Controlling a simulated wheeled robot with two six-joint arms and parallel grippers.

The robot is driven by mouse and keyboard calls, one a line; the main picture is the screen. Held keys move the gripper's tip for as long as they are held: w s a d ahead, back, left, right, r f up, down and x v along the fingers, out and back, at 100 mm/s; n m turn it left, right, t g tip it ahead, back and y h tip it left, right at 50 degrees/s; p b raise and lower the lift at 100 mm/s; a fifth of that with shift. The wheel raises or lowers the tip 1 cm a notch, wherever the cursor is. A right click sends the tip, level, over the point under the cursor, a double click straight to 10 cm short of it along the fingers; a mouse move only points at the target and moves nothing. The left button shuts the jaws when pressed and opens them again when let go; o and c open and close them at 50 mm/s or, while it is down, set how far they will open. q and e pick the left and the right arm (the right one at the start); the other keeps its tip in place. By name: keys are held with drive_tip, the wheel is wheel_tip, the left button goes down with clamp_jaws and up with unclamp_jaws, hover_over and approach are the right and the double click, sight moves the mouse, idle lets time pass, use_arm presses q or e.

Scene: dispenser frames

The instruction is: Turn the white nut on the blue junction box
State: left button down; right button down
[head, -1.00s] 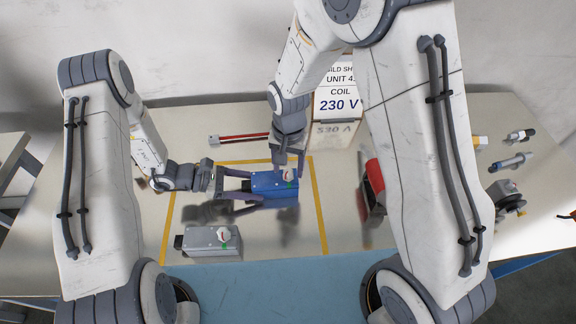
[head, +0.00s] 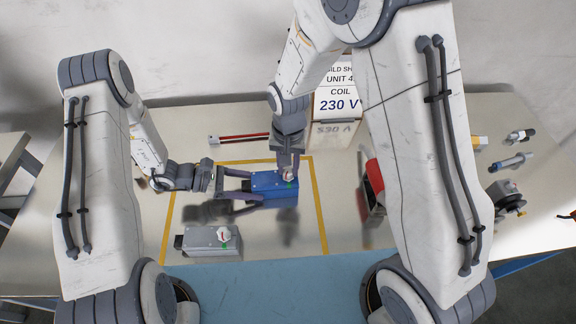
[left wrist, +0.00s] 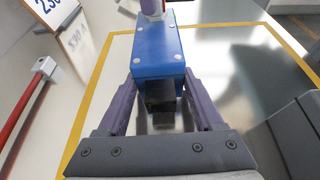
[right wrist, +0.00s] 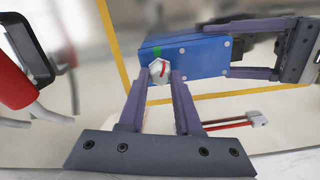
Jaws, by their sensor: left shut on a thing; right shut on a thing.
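The blue junction box (head: 275,188) lies inside the yellow outline on the table. Its white nut (head: 288,175), with a red mark, is on its top near the right end, beside a green mark. My left gripper (head: 250,192) is shut on the sides of the box; in the left wrist view its fingers (left wrist: 158,85) flank the blue box (left wrist: 158,55). My right gripper (head: 287,170) comes from above and is shut on the nut; in the right wrist view its fingertips (right wrist: 161,80) are at the white nut (right wrist: 159,71), whose red mark is slanted.
A grey box (head: 205,243) with a similar white knob stands in front. A sign reading 230 V (head: 338,100) is behind. Red leads (head: 243,137) lie at the back left. A red-and-black item (head: 373,190) and several small parts are to the right.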

sight(288, 170)
drive_tip(key=n, duration=0.5)
drive_tip(key=shift+a, duration=0.1)
drive_tip(key=shift+n, duration=0.5)
drive_tip(key=c, duration=0.6)
unclamp_jaws()
wheel_tip(288, 170, up, 12)
